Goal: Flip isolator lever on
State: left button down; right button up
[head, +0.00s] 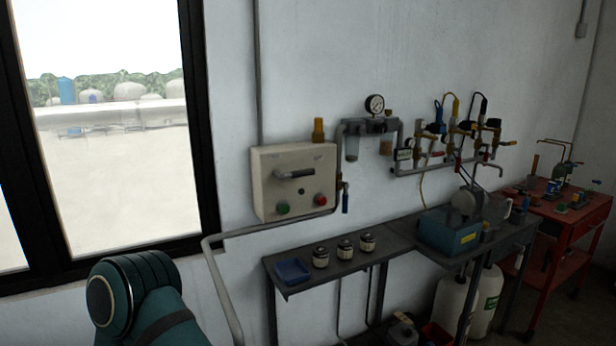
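The isolator lever (295,174) is a dark grey handle on the front of a cream wall box (268,188). It lies roughly horizontal. The box has a green button (283,208) at its lower left and a red button (320,200) at its lower right, with a small dark knob between them. An orange lamp-like piece (318,130) stands on top. A teal link of my arm shows at the bottom left, below and left of the box and apart from it. Neither of my grippers is in view, and nothing touches the lever.
A grey shelf (330,282) below the box holds a blue tray (292,271) and several jars. A pipe (225,290) rises beside its left end. A gauge (374,105) and pipework with valves are on the wall to the right. A red cart (566,232) stands far right.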

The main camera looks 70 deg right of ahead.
aim_at(308, 172)
jog(key=z, duration=2.25)
